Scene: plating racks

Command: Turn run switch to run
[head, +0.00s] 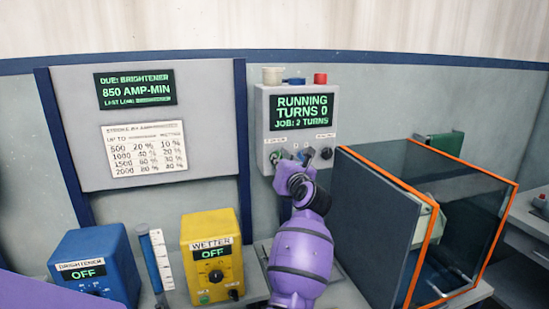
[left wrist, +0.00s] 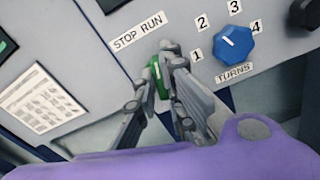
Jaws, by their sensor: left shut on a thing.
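The grey control box (head: 262,120) stands at the back centre. Its screen (head: 304,111) reads RUNNING, TURNS 0, JOB: 2 TURNS. The green run switch (left wrist: 157,76) sits below the STOP RUN label (left wrist: 138,31) in the left wrist view. My left gripper (left wrist: 166,72) is shut on this switch, with a finger on each side. The fingers cover part of it, and I cannot tell exactly where its pointer aims. In the head view my left gripper (head: 281,157) is at the box's lower left. My right gripper is not in view.
A blue turns knob (left wrist: 234,43) with several numbers is right of the switch. A clear-walled tank with orange edges (head: 427,250) stands right of my arm. A yellow wetter box (head: 212,262) and a blue brightener box (head: 95,256) stand left, with a cylinder (head: 156,258) between.

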